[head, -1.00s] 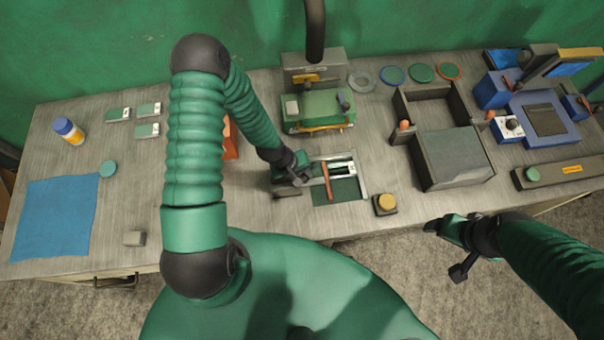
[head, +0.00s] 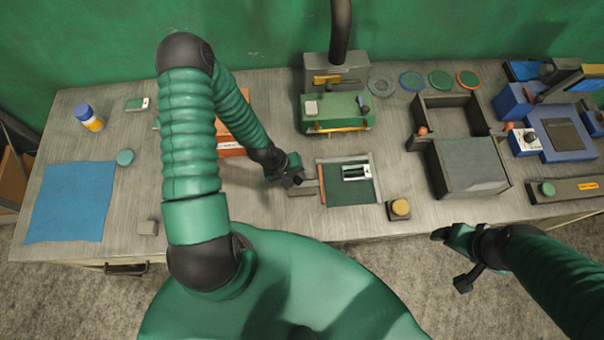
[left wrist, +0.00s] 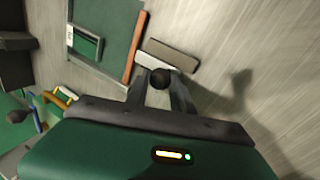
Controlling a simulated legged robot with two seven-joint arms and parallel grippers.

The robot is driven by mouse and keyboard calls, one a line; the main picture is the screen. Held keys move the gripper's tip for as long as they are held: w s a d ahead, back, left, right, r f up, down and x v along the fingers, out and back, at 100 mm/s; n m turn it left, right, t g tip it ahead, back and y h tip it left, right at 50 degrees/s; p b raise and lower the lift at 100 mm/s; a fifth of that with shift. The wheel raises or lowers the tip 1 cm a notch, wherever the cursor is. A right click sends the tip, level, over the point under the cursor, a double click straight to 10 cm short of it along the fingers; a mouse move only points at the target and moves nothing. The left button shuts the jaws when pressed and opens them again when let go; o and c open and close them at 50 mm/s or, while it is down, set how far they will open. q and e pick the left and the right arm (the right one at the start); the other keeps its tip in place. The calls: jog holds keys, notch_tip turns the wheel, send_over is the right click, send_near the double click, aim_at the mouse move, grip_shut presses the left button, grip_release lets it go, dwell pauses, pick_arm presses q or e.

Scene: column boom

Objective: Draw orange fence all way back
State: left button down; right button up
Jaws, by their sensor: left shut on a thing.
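The orange fence (head: 322,186) is a thin bar at the left edge of a dark green fixture bed (head: 350,194). In the left wrist view the fence (left wrist: 134,47) runs along the edge of the bed. A grey bar (left wrist: 167,54) extends beside it, with a round black knob (left wrist: 160,78). My left gripper (head: 297,180) is shut on the knob, with a finger on either side in the left wrist view (left wrist: 160,88). A small green and white piece (head: 356,172) lies on the bed, apart from the fence. My right gripper (head: 448,255) hangs off the front edge; its jaw opening is unclear.
A green machine (head: 337,112) stands behind the bed. A yellow button box (head: 399,209) is at its front right. A grey open bin (head: 449,112) stands further right. A blue cloth (head: 70,202) lies at the left. Bare bench (head: 250,205) lies left of the bed.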

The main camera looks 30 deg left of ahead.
pick_arm(q)
jog(key=shift+s+a+f, duration=0.15)
jog(key=shift+s+a, duration=0.2)
jog(key=shift+s, duration=0.1)
jog(key=shift+d, duration=0.15)
jog(key=c, duration=1.4)
grip_release()
jog(key=shift+w+d, duration=0.1)
jog(key=shift+d, duration=0.2)
jog(key=shift+c, duration=0.2)
jog(key=shift+o, duration=1.2)
jog(key=shift+d, duration=0.15)
jog(key=shift+o, duration=0.5)
jog(key=shift+d+r, duration=0.1)
jog(key=shift+r, duration=0.1)
jog(key=shift+a, duration=0.55)
jog(key=shift+a+r, duration=0.2)
jog(key=shift+a, duration=0.05)
jog(key=p+v, duration=0.1)
jog(key=v, duration=1.5)
jog(key=shift+d, duration=0.25)
pick_arm(e)
jog(key=shift+s+d+r, duration=0.1)
jog(key=shift+r, duration=0.45)
